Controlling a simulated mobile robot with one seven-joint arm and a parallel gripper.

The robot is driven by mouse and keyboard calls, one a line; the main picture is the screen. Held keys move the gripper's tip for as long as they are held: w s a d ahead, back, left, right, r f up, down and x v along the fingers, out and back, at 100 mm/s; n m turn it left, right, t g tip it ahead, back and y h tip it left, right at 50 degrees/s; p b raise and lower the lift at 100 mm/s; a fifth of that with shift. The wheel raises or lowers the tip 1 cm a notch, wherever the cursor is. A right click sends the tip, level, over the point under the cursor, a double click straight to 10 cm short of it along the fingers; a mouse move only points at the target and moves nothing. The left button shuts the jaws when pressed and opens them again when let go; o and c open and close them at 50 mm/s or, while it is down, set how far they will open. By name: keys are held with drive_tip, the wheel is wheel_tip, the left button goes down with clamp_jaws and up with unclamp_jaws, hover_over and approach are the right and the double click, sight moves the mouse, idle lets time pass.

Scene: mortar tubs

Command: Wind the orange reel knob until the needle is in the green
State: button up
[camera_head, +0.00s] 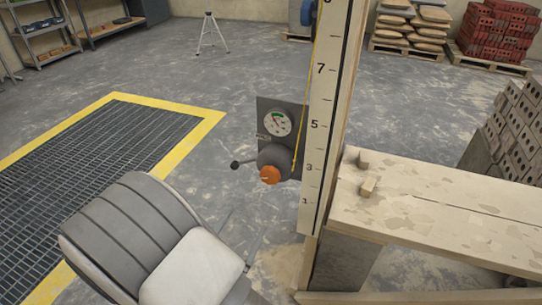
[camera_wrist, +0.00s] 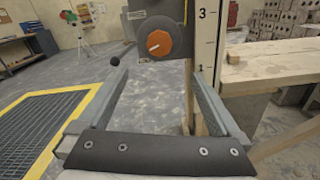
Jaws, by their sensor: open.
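The orange reel knob (camera_head: 270,175) sits on a grey round reel housing (camera_head: 272,156) with a side crank arm ending in a dark ball (camera_head: 235,165). Above it is a round white gauge (camera_head: 277,122) with a green band at the top of its dial. Its thin needle is too small to read for certain. In the wrist view the knob (camera_wrist: 159,44) shows a slanted white mark. My gripper (camera_wrist: 159,76) is open and empty. The knob lies ahead, between the lines of the two fingers and above their tips, apart from them. The gauge is out of the wrist view.
A numbered upright board (camera_head: 325,110) with a yellow cord stands right beside the reel. A plank bench (camera_head: 440,210) extends to the right. A yellow-edged floor grate (camera_head: 90,150) lies left. Open floor surrounds the reel's left side.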

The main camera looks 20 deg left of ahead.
drive_tip(key=n+p, duration=0.2)
drive_tip(key=n, duration=0.1)
drive_tip(key=n+b, duration=0.2)
approach(269, 178)
drive_tip(key=w, duration=0.9)
drive_tip(key=shift+w+d, duration=0.35)
drive_tip(key=c, duration=1.3)
